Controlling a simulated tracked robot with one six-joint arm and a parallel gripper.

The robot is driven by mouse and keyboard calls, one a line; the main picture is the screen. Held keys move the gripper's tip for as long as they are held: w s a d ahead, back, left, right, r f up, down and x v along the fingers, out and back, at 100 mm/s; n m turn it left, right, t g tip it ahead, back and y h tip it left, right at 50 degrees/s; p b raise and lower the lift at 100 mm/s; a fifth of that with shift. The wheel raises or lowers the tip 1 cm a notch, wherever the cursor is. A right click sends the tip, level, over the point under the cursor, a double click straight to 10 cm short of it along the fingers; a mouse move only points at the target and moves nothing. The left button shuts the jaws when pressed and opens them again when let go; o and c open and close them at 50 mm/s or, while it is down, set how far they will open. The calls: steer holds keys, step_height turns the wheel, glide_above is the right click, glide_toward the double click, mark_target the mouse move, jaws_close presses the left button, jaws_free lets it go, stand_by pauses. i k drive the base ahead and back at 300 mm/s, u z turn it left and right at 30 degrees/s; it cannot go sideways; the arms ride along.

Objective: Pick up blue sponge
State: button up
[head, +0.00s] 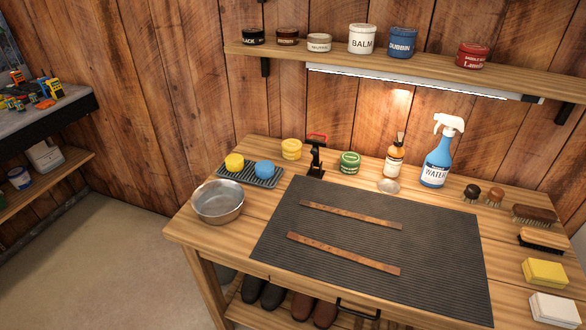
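The blue sponge (265,169) is a short, round block. It sits on the right part of a dark grey ribbed tray (248,183) at the back left of the wooden workbench. A round yellow sponge (235,162) sits just to its left on the same tray, with a small gap between them. The top of the blue sponge is uncovered. My gripper is not in view.
A metal bowl (217,202) stands just in front of the tray. A black stand with a red top (316,155) rises to the right, near a yellow tin (291,149). A dark mat (370,285) with two leather straps (352,214) covers the middle. A shelf (400,68) hangs above.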

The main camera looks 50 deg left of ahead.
mark_target(265, 170)
steer(key=z, duration=1.45)
steer(key=k, duration=1.9)
steer(key=u, duration=1.35)
